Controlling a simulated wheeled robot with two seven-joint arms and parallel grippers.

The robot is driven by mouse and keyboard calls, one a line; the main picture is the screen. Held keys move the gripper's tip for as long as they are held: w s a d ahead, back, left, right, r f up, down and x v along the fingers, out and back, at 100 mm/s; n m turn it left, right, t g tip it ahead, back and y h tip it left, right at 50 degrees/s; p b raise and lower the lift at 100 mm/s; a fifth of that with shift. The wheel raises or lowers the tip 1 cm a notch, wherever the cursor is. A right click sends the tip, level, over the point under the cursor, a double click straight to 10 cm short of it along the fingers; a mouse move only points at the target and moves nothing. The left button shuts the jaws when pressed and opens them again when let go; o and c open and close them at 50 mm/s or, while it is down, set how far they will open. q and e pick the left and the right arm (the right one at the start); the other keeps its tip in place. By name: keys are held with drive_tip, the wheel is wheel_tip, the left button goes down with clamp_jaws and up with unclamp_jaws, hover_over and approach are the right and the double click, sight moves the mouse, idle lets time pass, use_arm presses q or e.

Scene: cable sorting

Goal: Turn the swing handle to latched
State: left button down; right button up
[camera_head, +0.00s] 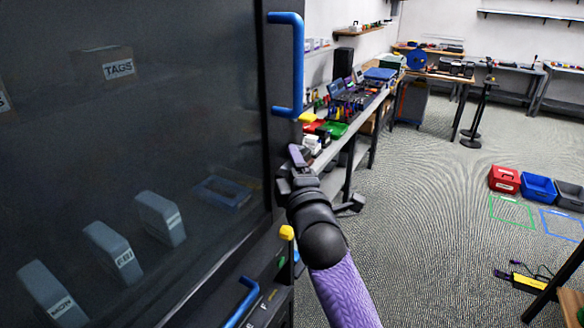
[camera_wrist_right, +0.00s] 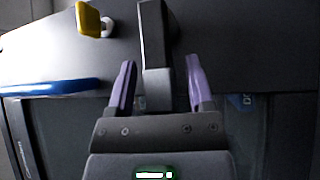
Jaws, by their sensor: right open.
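The swing handle (camera_wrist_right: 153,45) appears to be the dark grey bar on the edge of a dark cabinet. In the right wrist view it comes down from the top and ends between my purple fingers. My right gripper (camera_wrist_right: 160,88) is open, with one finger on each side of the bar. A gap shows at the right finger; contact at the left one is unclear. In the head view my right gripper (camera_head: 296,160) is at the cabinet's right edge, below a blue pull handle (camera_head: 297,65), and hides most of the swing handle. My left gripper is out of view.
The cabinet's dark glass door (camera_head: 130,130) fills the left, with labelled boxes behind it. A yellow knob (camera_head: 287,232) and a lower blue handle (camera_head: 243,301) are below my gripper. A cluttered workbench (camera_head: 349,125) runs behind. Open floor (camera_head: 420,230) lies to the right.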

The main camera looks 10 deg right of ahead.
clamp_jaws()
idle(1.3)
